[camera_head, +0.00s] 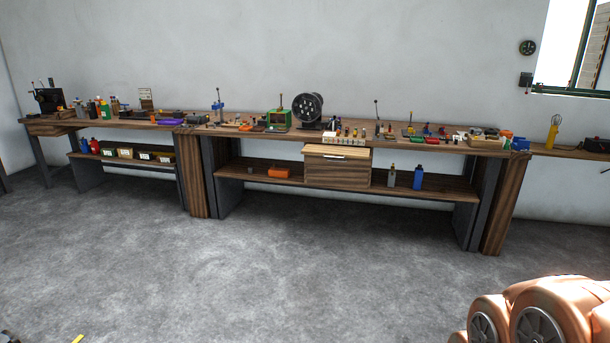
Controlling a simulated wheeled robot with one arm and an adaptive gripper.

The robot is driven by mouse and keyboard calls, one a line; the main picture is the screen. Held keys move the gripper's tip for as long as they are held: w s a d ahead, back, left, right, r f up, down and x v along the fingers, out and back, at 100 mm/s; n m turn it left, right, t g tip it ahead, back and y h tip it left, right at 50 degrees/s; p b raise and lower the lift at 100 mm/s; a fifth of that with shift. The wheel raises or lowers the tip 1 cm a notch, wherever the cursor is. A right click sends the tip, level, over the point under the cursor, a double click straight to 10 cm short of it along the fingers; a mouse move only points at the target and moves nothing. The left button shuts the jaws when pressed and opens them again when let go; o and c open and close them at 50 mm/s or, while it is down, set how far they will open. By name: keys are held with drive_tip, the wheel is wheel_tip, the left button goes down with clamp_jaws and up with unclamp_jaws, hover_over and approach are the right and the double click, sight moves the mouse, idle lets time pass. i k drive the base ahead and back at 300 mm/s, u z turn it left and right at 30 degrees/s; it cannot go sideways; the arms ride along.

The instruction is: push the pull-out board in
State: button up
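The pull-out board (338,151) is a pale wooden slab under the top of the middle workbench (250,133). It appears to stick out forward, above a brown drawer unit (338,174) with a light handle. Its far edge is hidden under the bench top. My gripper is not in view. Part of my arm shows large at the bottom right, far in front of the bench and apart from the board.
The grey floor (290,270) before the bench is clear. Small tools and a black wheel (308,107) crowd the bench top. An orange box (279,172) and blue bottle (418,178) stand on the lower shelf. A dark-brown side panel (501,205) stands at the bench's right end.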

sight(338, 151)
drive_tip(key=u, duration=0.6)
drive_tip(key=i, duration=4.6)
drive_tip(key=z, duration=0.35)
